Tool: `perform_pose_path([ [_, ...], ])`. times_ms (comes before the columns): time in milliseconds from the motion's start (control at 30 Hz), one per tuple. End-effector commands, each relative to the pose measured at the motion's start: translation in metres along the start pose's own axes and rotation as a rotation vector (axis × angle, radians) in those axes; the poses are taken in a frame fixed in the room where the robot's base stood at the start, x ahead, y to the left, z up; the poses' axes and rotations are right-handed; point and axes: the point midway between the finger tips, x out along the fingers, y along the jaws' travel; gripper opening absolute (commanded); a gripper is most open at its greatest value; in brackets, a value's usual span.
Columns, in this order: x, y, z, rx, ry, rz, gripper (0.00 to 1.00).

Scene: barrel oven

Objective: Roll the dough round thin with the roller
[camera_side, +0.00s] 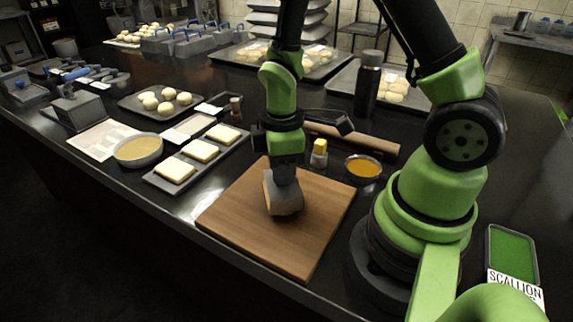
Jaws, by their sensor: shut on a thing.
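My gripper (284,178) points down over the wooden board (240,225). It is shut on a short, stubby grey-beige roller (283,200), which is low at the middle of the board. I cannot tell whether the roller touches the board or something thin under it. No dough round shows clearly on the board; any dough there is hidden by the roller and gripper.
Behind the board are a brown rolling pin (350,138), a yellow-capped bottle (319,154) and an orange-filled bowl (363,168). A tray of pale squares (155,180) and a cream bowl (138,150) stand left. A green tray (512,255) stands right. The board's front is clear.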

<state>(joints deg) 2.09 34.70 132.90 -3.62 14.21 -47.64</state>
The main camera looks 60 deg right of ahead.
Motion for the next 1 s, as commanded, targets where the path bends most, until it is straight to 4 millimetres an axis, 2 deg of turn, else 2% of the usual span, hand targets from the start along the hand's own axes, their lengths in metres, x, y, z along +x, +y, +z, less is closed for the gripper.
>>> perform_pose_path([
  [400, -0.001, -0.001, -0.017, -0.001, -0.001, -0.001, 0.06],
  [767, 0.001, 0.0, -0.004, 0.002, -0.002, -0.002, 0.06],
  [800, 0.002, 0.0, -0.002, 0.001, -0.002, -0.002, 0.02],
  [1000, 0.003, 0.0, 0.004, 0.001, -0.002, -0.002, 0.0],
])
